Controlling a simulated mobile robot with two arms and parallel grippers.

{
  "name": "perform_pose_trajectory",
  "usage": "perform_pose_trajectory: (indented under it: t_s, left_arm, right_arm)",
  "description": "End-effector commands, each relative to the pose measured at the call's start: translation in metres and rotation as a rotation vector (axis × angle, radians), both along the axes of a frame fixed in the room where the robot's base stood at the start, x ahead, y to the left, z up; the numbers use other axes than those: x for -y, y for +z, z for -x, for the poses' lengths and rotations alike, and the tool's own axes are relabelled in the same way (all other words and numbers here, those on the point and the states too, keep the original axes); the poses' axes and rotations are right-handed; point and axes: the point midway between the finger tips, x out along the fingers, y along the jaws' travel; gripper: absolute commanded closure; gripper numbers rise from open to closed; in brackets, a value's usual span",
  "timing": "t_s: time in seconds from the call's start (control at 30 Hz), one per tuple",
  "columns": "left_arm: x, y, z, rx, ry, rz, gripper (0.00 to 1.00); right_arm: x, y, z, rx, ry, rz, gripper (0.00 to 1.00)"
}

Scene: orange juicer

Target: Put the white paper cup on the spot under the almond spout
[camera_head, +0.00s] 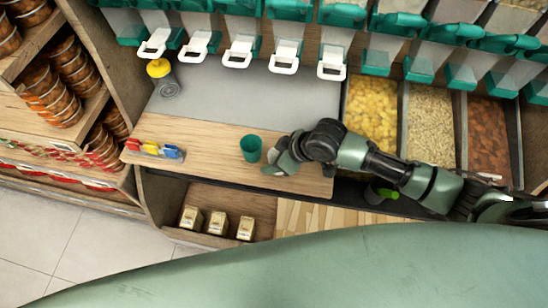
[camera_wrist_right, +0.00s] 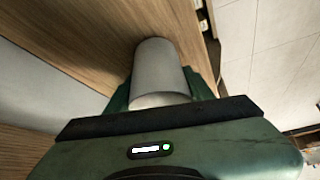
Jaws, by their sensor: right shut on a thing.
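In the right wrist view the white paper cup (camera_wrist_right: 159,68) is between the two green fingers of my right gripper (camera_wrist_right: 161,93), which is shut on it. Wooden counter shows behind the cup. In the head view my right gripper (camera_head: 273,163) is low over the front of the wooden counter (camera_head: 205,140); the white cup cannot be made out there. I cannot tell whether the cup touches the counter. Teal dispenser spouts (camera_head: 418,68) line the back; which one is for almonds, and the spot under it, are not clear. My left gripper is not in view.
A yellow-lidded jar (camera_head: 163,78) and small coloured items (camera_head: 155,150) are further left. White-handled dispensers (camera_head: 238,53) hang above a grey surface (camera_head: 250,95). Open bins, one holding brown nuts (camera_head: 491,130), lie right.

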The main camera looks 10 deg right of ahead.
Motion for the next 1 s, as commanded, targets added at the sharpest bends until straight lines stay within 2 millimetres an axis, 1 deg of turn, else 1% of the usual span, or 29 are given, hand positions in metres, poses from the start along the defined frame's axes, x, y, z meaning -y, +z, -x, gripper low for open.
perform_pose_trajectory:
  t_s: [0.27, 0.3, 0.37, 0.67, 0.77, 0.87, 1.0]
  left_arm:
    - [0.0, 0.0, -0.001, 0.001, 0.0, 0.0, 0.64]
    - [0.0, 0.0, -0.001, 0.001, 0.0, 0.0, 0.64]
    - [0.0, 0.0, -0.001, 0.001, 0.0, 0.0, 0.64]
    - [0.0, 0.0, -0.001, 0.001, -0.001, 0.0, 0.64]
    - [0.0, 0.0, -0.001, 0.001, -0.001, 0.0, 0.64]
    - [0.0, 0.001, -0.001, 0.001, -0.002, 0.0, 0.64]
    - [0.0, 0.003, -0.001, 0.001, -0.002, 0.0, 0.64]
  right_arm:
    - [0.0, -0.003, 0.0, -0.001, -0.001, 0.0, 0.85]
    - [0.0, -0.003, 0.0, -0.001, -0.001, 0.0, 0.42]
    - [0.0, -0.003, 0.0, -0.001, -0.001, 0.0, 0.26]
    - [0.0, -0.002, 0.0, 0.0, -0.001, 0.0, 0.26]
    - [0.001, 0.003, 0.0, 0.001, -0.001, 0.0, 0.26]
    - [0.007, 0.013, 0.005, 0.0, -0.001, 0.0, 0.26]
    - [0.019, 0.038, 0.015, 0.003, 0.0, 0.002, 0.26]
